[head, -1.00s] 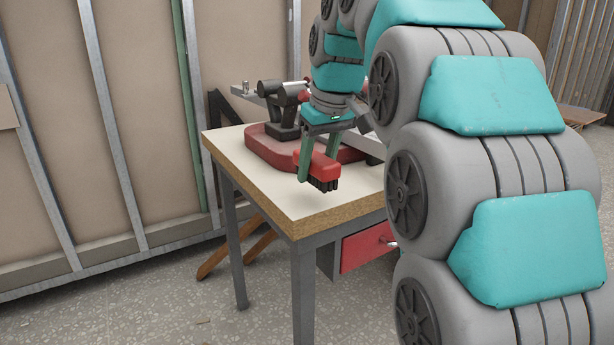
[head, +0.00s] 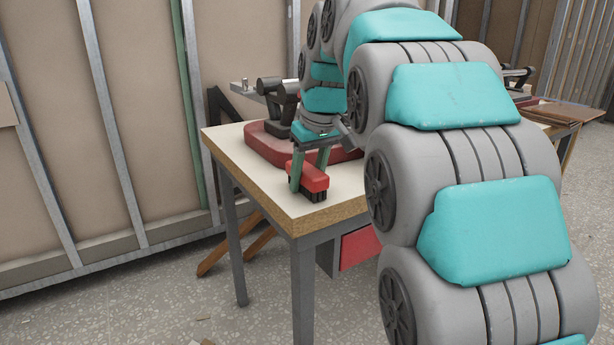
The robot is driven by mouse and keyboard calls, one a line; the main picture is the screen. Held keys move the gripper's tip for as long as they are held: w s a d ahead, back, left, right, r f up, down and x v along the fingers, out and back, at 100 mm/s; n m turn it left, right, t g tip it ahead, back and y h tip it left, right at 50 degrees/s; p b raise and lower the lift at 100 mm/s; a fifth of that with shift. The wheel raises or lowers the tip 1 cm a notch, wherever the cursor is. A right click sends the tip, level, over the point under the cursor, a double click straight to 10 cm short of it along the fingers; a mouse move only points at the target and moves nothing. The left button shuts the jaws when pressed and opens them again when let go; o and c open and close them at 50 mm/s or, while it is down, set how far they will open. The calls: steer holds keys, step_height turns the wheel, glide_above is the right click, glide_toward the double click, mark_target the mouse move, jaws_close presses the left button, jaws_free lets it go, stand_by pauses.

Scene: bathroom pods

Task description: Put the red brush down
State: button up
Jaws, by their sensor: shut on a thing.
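The red brush (head: 308,176) has a red body and dark bristles that point down. My gripper (head: 308,178) is shut on it, with one green finger on each side. The brush is at the near part of the workbench top (head: 262,184), close to the front edge. The bristles look very near the top; I cannot tell whether they touch it. My arm covers the right part of the bench.
A red-based machine with a dark handle (head: 266,145) stands on the bench behind the gripper. A red drawer (head: 358,247) is under the top. The bench's left front surface is clear. A panelled stud wall (head: 130,100) stands behind.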

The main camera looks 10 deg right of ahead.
steer(key=shift+f, duration=0.15)
steer(key=o, duration=1.2)
steer(key=p+v, duration=0.1)
steer(key=v, duration=1)
steer(key=shift+p, duration=0.4)
steer(key=shift+s+d+r+p, duration=0.1)
steer(key=shift+s+r+p, duration=0.15)
steer(key=shift+r+p, duration=0.45)
steer(key=s+a+f+m+g+h, duration=0.1)
steer(key=s+f+m+g, duration=0.2)
steer(key=s+f, duration=2.8)
steer(key=shift+s+f+m+g, duration=0.35)
steer(key=shift+f+g, duration=0.1)
steer(key=shift+g, duration=0.55)
